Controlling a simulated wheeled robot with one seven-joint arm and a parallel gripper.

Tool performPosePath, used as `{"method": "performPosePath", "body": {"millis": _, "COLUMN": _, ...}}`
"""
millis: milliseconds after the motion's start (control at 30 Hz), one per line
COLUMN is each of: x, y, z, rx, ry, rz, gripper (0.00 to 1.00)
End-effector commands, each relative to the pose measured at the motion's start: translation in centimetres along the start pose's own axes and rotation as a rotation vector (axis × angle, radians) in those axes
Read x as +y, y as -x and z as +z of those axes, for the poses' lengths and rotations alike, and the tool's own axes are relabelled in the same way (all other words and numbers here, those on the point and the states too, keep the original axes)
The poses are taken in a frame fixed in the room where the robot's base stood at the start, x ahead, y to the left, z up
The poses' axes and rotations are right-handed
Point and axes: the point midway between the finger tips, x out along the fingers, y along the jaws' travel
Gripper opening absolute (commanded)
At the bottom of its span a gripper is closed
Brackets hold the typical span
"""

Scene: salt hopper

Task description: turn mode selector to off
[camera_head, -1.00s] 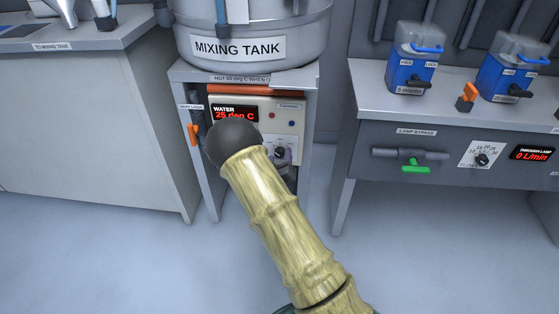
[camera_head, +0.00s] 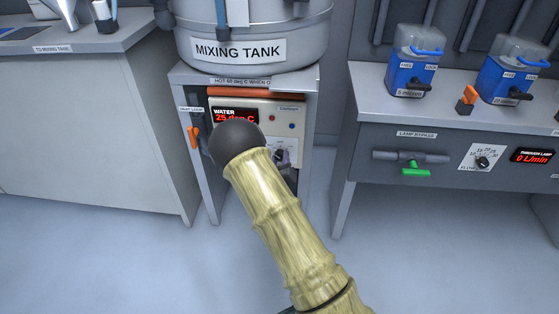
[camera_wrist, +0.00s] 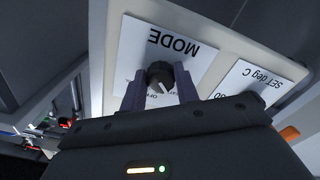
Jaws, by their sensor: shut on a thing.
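The mode selector is a black round knob (camera_wrist: 160,77) on a white plate (camera_wrist: 184,63) marked MODE, upside down in the wrist view. The dark purple fingers of my gripper (camera_wrist: 160,90) stand on either side of the knob and are shut on it. A small OFF mark shows below the knob, close to the left finger; other marks are partly hidden by the fingers. In the head view my gripper (camera_head: 282,157) is small, at the control panel (camera_head: 285,113) under the mixing tank, and my arm hides part of the panel.
A SET deg C plate (camera_wrist: 262,84) sits beside the mode plate. The red water display (camera_head: 234,116) reads 25 deg C. An orange-handled valve (camera_head: 194,136) is left of the panel. The frame's legs flank the panel; open floor lies in front.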

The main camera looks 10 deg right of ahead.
Motion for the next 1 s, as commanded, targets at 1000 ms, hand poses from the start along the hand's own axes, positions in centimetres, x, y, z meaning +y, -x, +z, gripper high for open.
{"method": "performPosePath", "body": {"millis": 1000, "x": -0.41, "y": 0.1, "z": 0.1, "rx": -0.005, "ry": -0.743, "rz": -0.002, "gripper": 0.08}}
